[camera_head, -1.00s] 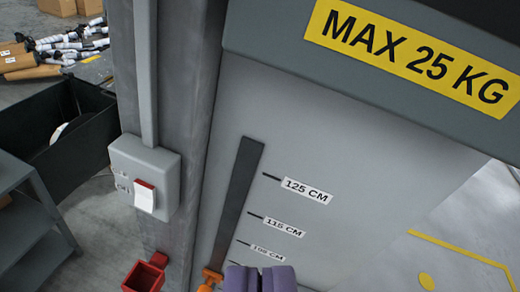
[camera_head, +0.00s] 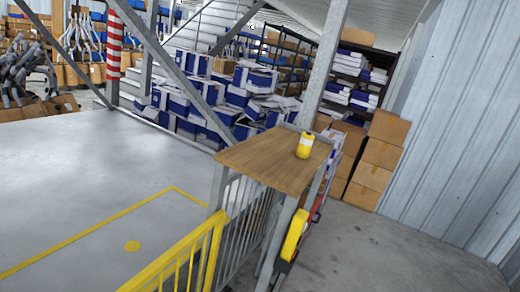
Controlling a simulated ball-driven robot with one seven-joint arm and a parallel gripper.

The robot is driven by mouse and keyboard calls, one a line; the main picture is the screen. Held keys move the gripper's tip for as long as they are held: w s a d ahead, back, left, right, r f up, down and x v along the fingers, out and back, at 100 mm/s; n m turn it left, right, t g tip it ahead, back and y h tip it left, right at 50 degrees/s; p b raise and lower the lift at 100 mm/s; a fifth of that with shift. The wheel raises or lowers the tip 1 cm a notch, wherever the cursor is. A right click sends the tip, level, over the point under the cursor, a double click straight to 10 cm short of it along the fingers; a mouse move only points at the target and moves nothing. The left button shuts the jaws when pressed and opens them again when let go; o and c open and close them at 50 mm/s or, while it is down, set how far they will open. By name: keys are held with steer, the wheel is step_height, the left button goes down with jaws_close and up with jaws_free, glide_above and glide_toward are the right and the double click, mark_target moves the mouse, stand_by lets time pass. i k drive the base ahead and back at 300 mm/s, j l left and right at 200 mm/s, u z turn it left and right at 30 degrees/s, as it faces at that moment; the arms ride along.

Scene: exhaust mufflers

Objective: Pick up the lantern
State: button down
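A small yellow cylinder with a pale band (camera_head: 304,145) stands upright on a wooden board (camera_head: 262,156) near its right end. It may be the lantern, but it is too small to be sure. A larger yellow object with a dark lower part (camera_head: 294,235) is at the side of the metal stand below the board; I cannot tell what it is. My gripper is not in view now.
A yellow railing (camera_head: 185,262) and grey bars (camera_head: 245,215) stand in front of and below the board. Blue-and-white boxes (camera_head: 235,95) are piled behind it. Brown cartons (camera_head: 380,160) are stacked by the right wall. Grey floor (camera_head: 375,250) is clear at the lower right.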

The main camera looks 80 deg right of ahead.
mark_target(306, 143)
steer(key=z, duration=2.45)
steer(key=i+l, duration=0.1)
steer(key=l, duration=0.3)
steer(key=i+l, duration=0.1)
steer(key=l, duration=0.25)
steer(key=i+l+u, duration=0.1)
steer(key=l, duration=0.3)
steer(key=i+l+u, duration=0.1)
steer(key=i+l, duration=0.2)
steer(key=i+l+u, duration=0.1)
steer(key=i+l, duration=0.2)
steer(key=l, duration=0.15)
steer(key=i+l+u, duration=0.1)
steer(key=i+l, duration=0.15)
steer(key=l, duration=0.15)
steer(key=i+l+u, duration=0.15)
steer(key=i+l, duration=0.15)
steer(key=l, duration=0.15)
steer(key=i+l+u, duration=0.1)
steer(key=i+u, duration=0.2)
steer(key=i, duration=0.75)
steer(key=i+j, duration=0.25)
steer(key=i, duration=0.15)
